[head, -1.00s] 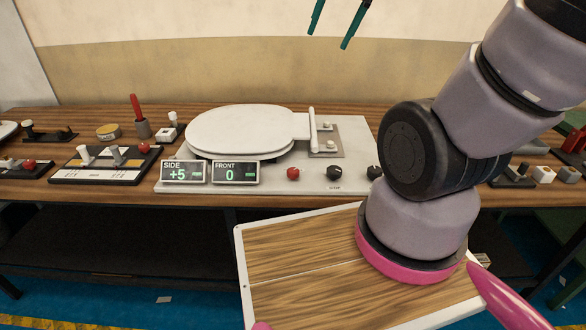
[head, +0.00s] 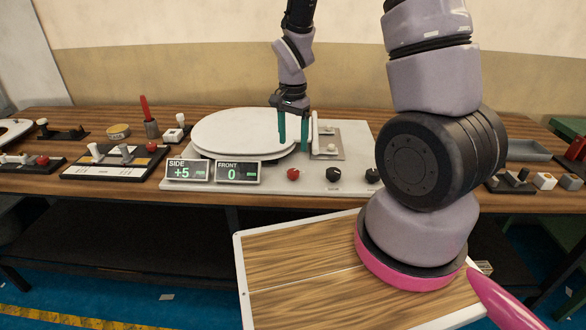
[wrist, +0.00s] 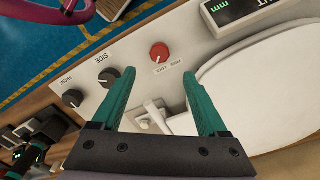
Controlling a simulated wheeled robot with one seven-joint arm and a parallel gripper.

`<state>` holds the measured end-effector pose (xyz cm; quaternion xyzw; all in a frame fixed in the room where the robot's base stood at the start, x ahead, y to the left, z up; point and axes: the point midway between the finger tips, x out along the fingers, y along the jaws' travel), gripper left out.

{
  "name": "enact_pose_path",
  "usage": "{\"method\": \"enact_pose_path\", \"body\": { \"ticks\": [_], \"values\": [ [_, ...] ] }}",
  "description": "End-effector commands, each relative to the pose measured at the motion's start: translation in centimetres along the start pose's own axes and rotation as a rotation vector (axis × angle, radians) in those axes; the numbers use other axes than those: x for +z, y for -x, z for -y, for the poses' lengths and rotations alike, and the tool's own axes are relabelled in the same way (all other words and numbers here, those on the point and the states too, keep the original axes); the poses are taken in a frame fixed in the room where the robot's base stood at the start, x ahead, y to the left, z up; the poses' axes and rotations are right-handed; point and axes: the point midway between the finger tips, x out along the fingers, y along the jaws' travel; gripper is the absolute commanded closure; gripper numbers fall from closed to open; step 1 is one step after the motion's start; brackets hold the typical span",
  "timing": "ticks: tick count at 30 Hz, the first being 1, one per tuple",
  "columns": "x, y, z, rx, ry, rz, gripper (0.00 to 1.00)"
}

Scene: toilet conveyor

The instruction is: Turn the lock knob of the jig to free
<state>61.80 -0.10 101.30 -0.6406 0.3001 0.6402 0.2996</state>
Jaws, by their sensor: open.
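The jig (head: 230,187) is a pale panel on the bench, bearing a white toilet seat (head: 225,128). The red knob (head: 293,174) sits on its front part, right of the displays, and appears to be the lock knob. It also shows in the wrist view (wrist: 160,52), with small print beside it that I cannot read surely. My gripper (head: 293,142) is open and empty, its teal fingers pointing down above the jig, over the seat's right end. In the wrist view the red knob lies beyond and between the fingertips (wrist: 160,76), apart from them.
Two black knobs, labelled SIDE (wrist: 106,79) and FRONT (wrist: 72,98), stand beside the red knob. Displays read SIDE +5 (head: 186,171) and FRONT 0 (head: 236,172). A white upright bar (head: 314,132) stands close right of my gripper. Switch boxes (head: 115,160) lie at left.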

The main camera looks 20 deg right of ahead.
Motion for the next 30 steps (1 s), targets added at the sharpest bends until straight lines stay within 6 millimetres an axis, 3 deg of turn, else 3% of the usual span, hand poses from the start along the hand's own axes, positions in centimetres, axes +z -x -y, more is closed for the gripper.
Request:
{"method": "enact_pose_path", "body": {
  "ticks": [9,15,28,29,30],
  "values": [
    [0.1,-5.9,-0.2,0.005,0.0,0.003,0.24],
    [0.0,-8.7,-0.1,0.002,0.0,0.002,0.24],
    [0.0,-9.9,0.0,-0.001,0.001,0.001,0.24],
    [0.0,-9.9,0.0,-0.001,0.001,0.001,0.28],
    [0.0,-9.9,0.0,-0.001,0.001,0.001,0.43]
  ]
}}
